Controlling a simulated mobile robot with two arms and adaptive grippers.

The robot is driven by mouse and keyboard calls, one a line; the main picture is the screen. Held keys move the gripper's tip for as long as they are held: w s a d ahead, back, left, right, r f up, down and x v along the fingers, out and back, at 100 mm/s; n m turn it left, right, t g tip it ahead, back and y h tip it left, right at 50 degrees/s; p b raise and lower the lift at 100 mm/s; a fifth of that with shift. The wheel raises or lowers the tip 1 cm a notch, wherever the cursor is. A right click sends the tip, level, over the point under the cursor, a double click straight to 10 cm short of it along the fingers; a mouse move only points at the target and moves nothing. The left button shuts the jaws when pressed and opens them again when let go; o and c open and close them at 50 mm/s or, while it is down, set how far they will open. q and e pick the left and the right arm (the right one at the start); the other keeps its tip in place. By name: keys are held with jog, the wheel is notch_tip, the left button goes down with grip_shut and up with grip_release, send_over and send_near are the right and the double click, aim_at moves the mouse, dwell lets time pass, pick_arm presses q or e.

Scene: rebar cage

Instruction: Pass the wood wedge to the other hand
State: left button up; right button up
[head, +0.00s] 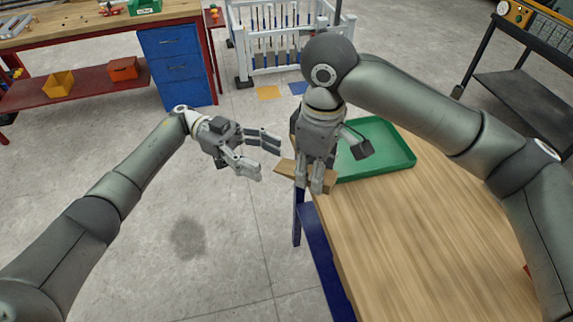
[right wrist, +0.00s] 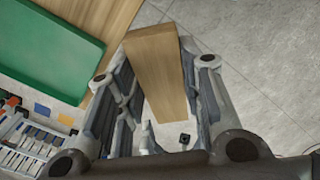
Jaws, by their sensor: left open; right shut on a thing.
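The wood wedge (head: 286,168) is a light brown tapered block. It sits between the fingers of my right gripper (head: 317,186), near the left edge of the wooden table. In the right wrist view the wedge (right wrist: 157,75) lies between the two fingers of my right gripper (right wrist: 155,105), with its broad end toward the top. In the head view its left end sticks out toward my left gripper (head: 267,156). My left gripper is open and empty, just left of the wedge and apart from it. The right gripper hides the middle of the wedge.
A green tray (head: 402,163) lies on the wooden table (head: 425,240), behind my right gripper; it also shows in the right wrist view (right wrist: 45,50). A workbench with blue drawers (head: 177,65) and a white fenced pen (head: 270,60) stand at the back. Open floor lies left of the table.

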aim_at(288, 166)
pick_arm(q)
jog(key=shift+x, duration=3.2)
jog(key=shift+c, duration=0.4)
jog(key=c, duration=1)
jog(key=shift+c, duration=0.2)
pick_arm(e)
jog(key=o, duration=1.1)
notch_tip(288, 166, up, 12)
